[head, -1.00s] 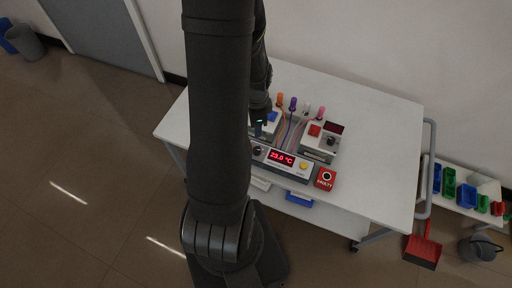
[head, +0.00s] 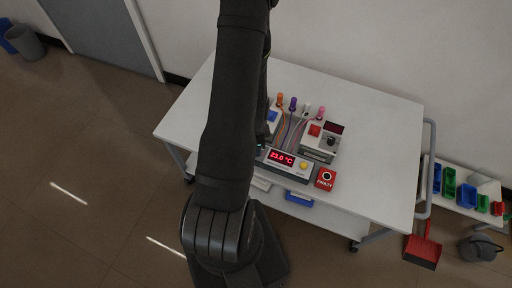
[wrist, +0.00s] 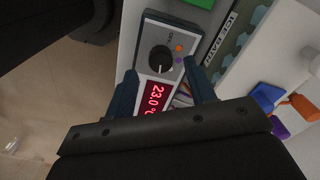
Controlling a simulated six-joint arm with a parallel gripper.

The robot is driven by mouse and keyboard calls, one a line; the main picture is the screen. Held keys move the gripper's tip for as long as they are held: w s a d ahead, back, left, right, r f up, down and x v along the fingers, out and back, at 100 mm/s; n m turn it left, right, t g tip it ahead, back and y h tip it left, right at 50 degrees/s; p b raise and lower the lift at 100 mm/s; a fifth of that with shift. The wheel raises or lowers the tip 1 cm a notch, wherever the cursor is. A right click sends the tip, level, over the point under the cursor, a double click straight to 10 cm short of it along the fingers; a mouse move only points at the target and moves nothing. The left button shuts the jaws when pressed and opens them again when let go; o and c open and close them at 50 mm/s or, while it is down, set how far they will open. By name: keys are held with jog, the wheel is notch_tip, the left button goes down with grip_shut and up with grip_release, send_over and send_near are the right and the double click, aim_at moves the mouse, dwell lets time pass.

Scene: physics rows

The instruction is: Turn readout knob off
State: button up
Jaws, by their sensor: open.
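The readout unit (head: 290,168) is a grey box on the cart top with a lit red display (head: 281,157) reading 23.0 °C. In the wrist view its black round knob (wrist: 160,59) has a white pointer mark and sits beside the lit display (wrist: 157,98). My gripper (wrist: 160,69) is open, its two dark blue fingers on either side of the panel near the knob. I cannot tell whether either finger touches the knob. In the head view my arm hides the knob and most of the gripper.
A red box marked FAULTY (head: 326,178) stands at the unit's right end. Behind it are a white device with a red button (head: 315,130), cables and coloured plugs (head: 293,103). The cart top (head: 385,140) is clear on the right.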

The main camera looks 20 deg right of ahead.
jog(key=shift+f, duration=1.65)
jog(key=c, duration=1)
